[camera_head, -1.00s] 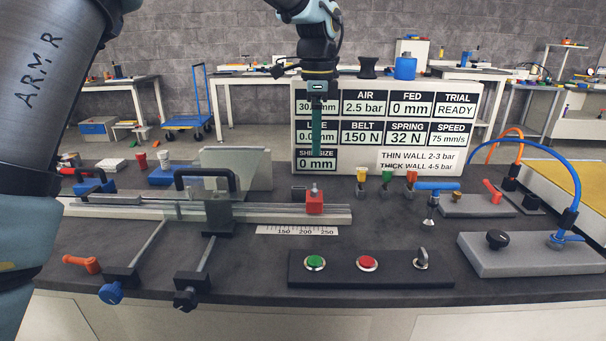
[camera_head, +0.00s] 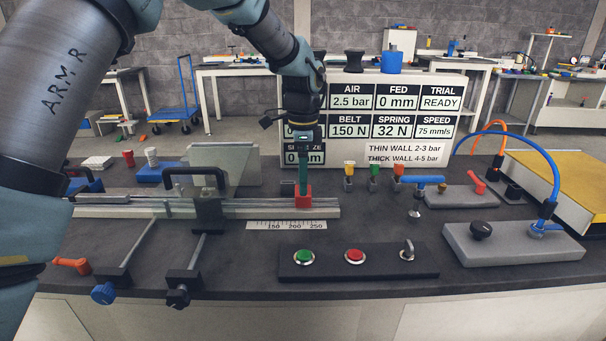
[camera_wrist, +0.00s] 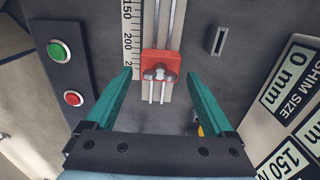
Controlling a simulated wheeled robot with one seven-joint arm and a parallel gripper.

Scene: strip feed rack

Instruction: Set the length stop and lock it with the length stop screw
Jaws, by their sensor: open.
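The red length stop (camera_head: 303,202) sits on the metal rail (camera_head: 255,209). In the wrist view the red block (camera_wrist: 161,59) carries a grey winged screw (camera_wrist: 161,75) on its near side. The printed scale (camera_head: 285,225) runs alongside, and the block stands near its 200 to 250 part. My gripper (camera_head: 302,186) points down just above the stop, its fingers partly covering the stop's top. In the wrist view my gripper (camera_wrist: 160,74) is open, with one green finger on each side of the red block and screw. No contact with the screw is clear.
A button panel (camera_head: 357,263) with green and red buttons and a switch lies in front. A clamp with a black handle (camera_head: 207,205) stands left on the rail. The display board (camera_head: 400,110) stands close behind my gripper. Small coloured knobs (camera_head: 374,172) stand to the right.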

